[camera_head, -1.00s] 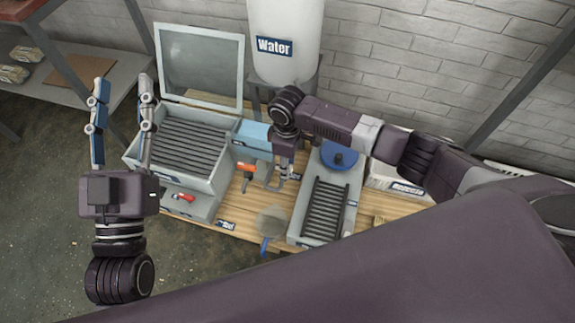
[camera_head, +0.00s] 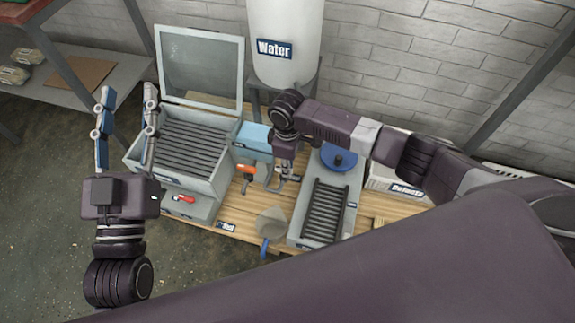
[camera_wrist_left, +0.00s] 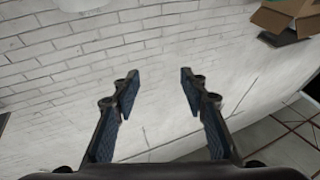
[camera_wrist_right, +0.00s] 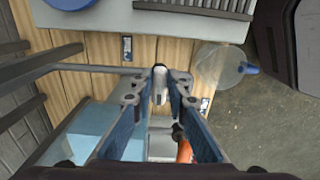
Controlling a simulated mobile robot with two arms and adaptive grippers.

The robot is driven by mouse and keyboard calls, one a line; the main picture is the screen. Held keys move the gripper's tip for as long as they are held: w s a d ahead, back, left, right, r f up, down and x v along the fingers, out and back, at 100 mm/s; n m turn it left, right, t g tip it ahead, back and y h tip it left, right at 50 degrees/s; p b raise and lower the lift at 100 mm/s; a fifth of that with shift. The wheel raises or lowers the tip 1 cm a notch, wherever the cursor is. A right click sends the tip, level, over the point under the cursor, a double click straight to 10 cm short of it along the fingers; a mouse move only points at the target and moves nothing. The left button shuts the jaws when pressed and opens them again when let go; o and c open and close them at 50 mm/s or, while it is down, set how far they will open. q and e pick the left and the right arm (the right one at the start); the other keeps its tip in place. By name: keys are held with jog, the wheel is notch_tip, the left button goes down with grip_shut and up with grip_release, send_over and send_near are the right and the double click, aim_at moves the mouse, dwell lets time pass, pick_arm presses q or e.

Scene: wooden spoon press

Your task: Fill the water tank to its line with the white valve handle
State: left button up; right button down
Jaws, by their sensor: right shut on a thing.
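The white water tank (camera_head: 285,30), labelled "Water", stands at the back against the wall; no fill line shows on it. A pale blue box (camera_head: 254,137) sits below it; it also shows in the right wrist view (camera_wrist_right: 85,138). My right gripper (camera_head: 286,178) is in front of the tank, between the two grey machines. In the right wrist view its fingertips are closed on a small white piece, seemingly the white valve handle (camera_wrist_right: 160,93), partly hidden by the fingers. My left gripper (camera_head: 127,98) is open and empty, raised at the left.
A grey box with an open lid (camera_head: 190,145) stands on the wooden bench at left. A grey machine with a blue round cap (camera_head: 339,157) stands at right. An orange handle (camera_head: 247,171) and a strainer-like tool (camera_head: 271,221) are near my right gripper.

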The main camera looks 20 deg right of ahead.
jog(key=shift+w+r+n+p, duration=0.15)
jog(key=shift+n+p, duration=0.85)
jog(key=shift+p, duration=0.15)
pick_arm(q)
jog(key=s+a+f+g+y+p, duration=0.1)
jog(key=f+g, duration=0.4)
jog(key=f, duration=0.5)
jog(key=s+a+f+g+y, duration=0.2)
jog(key=f+g, duration=0.4)
jog(key=f, duration=0.5)
jog(key=s+a, duration=0.1)
jog(key=s, duration=0.1)
jog(key=shift+s+g+y+p, duration=0.3)
jog(key=shift+s+p, duration=0.05)
pick_arm(e)
jog(key=n, duration=0.3)
jog(key=shift+w, duration=0.15)
pick_arm(q)
jog(key=shift+a+f, duration=0.1)
pick_arm(e)
jog(key=c, duration=1.9)
grip_release()
jog(key=shift+d, duration=0.1)
notch_tip(320, 180, up, 12)
jog(key=shift+f, duration=0.1)
